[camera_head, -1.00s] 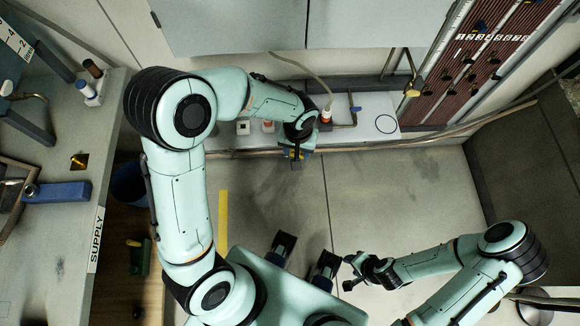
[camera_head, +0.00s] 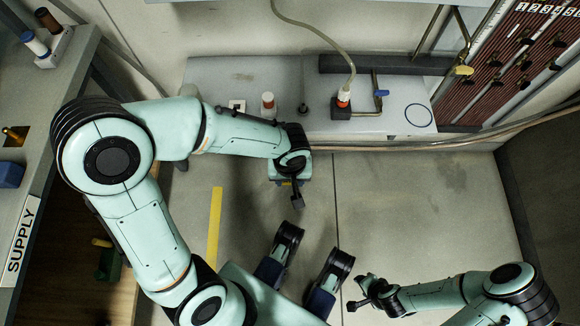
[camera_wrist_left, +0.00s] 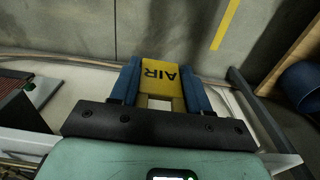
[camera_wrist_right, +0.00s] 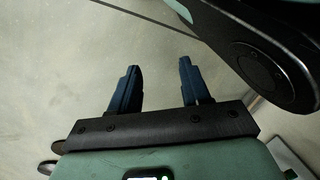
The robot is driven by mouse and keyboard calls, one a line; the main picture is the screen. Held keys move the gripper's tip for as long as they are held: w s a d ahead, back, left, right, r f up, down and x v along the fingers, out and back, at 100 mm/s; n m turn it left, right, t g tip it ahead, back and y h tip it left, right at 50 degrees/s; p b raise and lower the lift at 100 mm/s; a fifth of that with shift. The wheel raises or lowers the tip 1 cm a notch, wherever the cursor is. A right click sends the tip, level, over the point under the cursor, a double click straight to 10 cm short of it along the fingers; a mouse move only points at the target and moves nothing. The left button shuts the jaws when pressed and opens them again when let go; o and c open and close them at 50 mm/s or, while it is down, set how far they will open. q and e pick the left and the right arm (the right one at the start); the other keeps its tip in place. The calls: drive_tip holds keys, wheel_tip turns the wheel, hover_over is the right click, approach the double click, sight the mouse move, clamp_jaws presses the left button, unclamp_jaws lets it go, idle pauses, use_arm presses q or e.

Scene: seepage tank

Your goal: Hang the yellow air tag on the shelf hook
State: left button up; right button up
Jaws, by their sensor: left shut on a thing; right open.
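The yellow air tag (camera_wrist_left: 159,78), marked "AIR", sits between the blue fingers of my left gripper (camera_wrist_left: 157,72) in the left wrist view. In the head view that gripper (camera_head: 290,188) hangs just in front of the back shelf's front edge, pointing down, and the tag is mostly hidden. The back shelf (camera_head: 215,75) runs along the wall. I cannot clearly make out a hook on it. My right gripper (camera_wrist_right: 157,85) is open and empty over bare floor. In the head view it (camera_head: 356,292) is at the lower right.
On the shelf stand a white-and-orange bottle (camera_head: 268,105), a dark post (camera_head: 304,109) and an orange-white fitting (camera_head: 343,98) with a hose. A pipe with a blue valve handle (camera_head: 382,93) is farther right. The supply bench (camera_head: 40,165) stands left. The middle floor is clear.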

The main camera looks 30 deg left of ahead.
use_arm(q)
drive_tip(key=w+a+f, duration=0.1)
drive_tip(key=w+a, duration=0.3)
drive_tip(key=w, duration=0.4)
drive_tip(key=shift+a+f, duration=0.3)
drive_tip(key=shift+a, duration=0.1)
use_arm(e)
drive_tip(key=shift+w+r, duration=0.2)
drive_tip(key=shift+w, duration=0.05)
idle(0.5)
idle(0.4)
use_arm(q)
drive_tip(key=o, duration=1.1)
